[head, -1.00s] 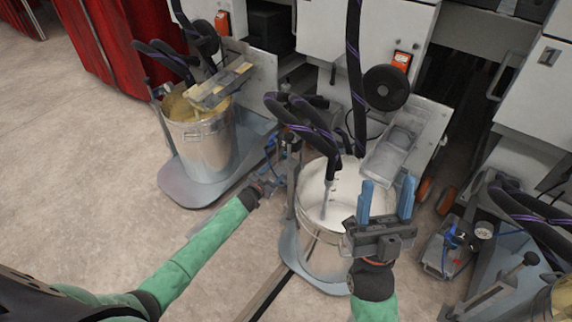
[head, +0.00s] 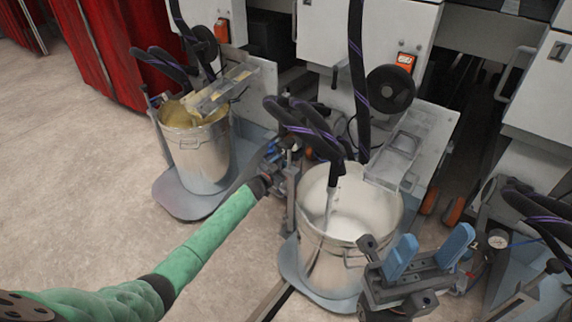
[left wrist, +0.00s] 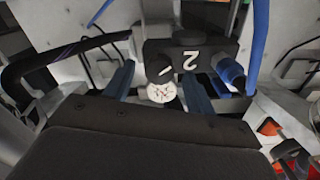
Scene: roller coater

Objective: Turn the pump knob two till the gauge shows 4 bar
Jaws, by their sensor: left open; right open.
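In the left wrist view, a black pump block marked 2 (left wrist: 195,57) sits at the top middle. A black knob with a white line (left wrist: 160,69) stands in front of it. A small round white gauge (left wrist: 162,92) shows just below the knob; its reading is too small to tell. My left gripper (left wrist: 159,88) is open, its dark blue fingers on either side of the knob and gauge; whether they touch is unclear. In the head view, my left gripper (head: 276,160) is small beside the middle bucket. My right gripper (head: 430,250) is open and empty, with blue fingers, at the lower right.
The middle metal bucket (head: 325,262) holds white coating and hoses. A left bucket (head: 200,155) holds yellowish coating. Another gauge (head: 498,240) is right of my right gripper. White machine cabinets (head: 375,35) stand behind. The floor (head: 70,180) at left is clear.

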